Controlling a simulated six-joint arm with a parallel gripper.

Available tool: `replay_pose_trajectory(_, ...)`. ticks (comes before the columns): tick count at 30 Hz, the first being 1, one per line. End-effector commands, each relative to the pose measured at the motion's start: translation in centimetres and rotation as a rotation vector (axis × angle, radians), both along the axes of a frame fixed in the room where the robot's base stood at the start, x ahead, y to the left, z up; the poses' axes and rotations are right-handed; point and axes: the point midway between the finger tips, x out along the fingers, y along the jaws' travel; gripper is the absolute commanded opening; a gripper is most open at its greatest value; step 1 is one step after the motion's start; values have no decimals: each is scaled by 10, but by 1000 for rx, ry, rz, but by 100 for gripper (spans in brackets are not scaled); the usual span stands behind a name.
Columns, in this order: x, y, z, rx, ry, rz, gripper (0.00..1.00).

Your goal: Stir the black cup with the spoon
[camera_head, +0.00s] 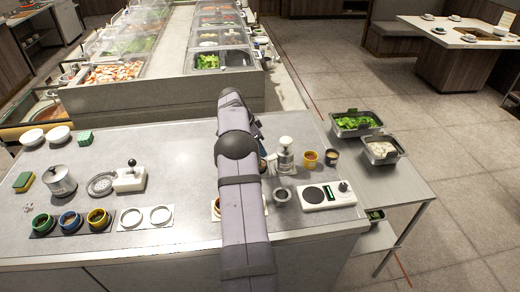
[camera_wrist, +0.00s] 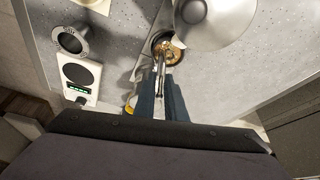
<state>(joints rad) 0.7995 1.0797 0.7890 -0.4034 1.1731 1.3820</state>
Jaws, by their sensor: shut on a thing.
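My gripper (camera_wrist: 162,82) is shut on the thin metal handle of the spoon (camera_wrist: 161,62). In the wrist view the handle runs up to a round, dark-rimmed vessel with orange-brown contents (camera_wrist: 170,52). I cannot tell which vessel this is, or whether the spoon's tip is inside it or above it. In the head view my arm hides most of the gripper and the spoon, just left of the pump bottle.
A pump bottle (camera_head: 285,156) stands close beside my gripper. A white scale (camera_head: 327,196) and an empty metal cup (camera_head: 282,194) are nearer the front.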

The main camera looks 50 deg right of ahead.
Motion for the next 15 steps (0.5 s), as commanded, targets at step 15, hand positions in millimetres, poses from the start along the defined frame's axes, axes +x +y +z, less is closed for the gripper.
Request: replay_pose_trajectory(15,0,0,32,0,-1,0,0)
